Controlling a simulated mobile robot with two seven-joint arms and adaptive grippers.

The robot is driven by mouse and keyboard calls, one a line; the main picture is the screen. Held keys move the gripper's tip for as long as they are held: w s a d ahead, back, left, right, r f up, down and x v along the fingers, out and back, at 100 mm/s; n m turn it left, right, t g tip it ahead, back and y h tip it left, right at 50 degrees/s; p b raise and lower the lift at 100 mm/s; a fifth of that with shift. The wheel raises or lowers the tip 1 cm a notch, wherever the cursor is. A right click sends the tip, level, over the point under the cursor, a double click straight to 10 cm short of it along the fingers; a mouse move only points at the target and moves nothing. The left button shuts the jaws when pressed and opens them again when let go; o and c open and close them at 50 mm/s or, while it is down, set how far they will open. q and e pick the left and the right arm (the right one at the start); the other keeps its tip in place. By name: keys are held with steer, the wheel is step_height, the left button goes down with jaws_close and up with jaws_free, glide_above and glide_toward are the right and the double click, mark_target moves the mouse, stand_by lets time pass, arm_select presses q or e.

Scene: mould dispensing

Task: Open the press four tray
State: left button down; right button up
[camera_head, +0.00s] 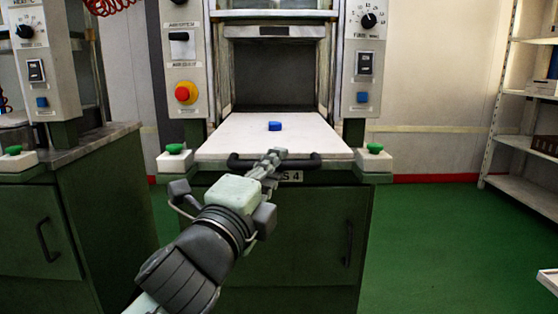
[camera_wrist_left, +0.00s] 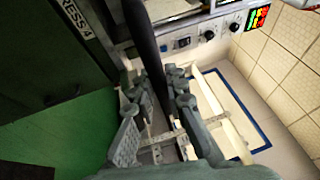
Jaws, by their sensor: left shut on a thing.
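The press four tray (camera_head: 225,140) is a flat white slab in front of the dark press opening (camera_head: 274,75). A black bar handle (camera_head: 303,162) runs along its front edge. My left gripper (camera_head: 270,162) reaches up from below and is shut on the handle near its middle. In the left wrist view the dark handle (camera_wrist_left: 143,40) passes between the fingers of my left gripper (camera_wrist_left: 155,85). A small blue block (camera_head: 275,126) lies on the tray. My arm hides part of the press label. My right gripper is not in view.
Green buttons (camera_head: 175,148) (camera_head: 375,148) flank the tray front. A red emergency stop (camera_head: 186,93) is on the left panel. A green cabinet (camera_head: 300,240) stands below. Another press (camera_head: 70,140) is at left, shelves (camera_head: 520,140) at right.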

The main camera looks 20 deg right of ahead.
arm_select(q)
steer(key=shift+s, duration=0.15)
steer(key=c, duration=1.5)
jaws_free()
steer(key=shift+c, duration=0.2)
steer(key=v, duration=0.7)
steer(key=shift+s+a, duration=0.2)
steer(key=shift+a, duration=0.05)
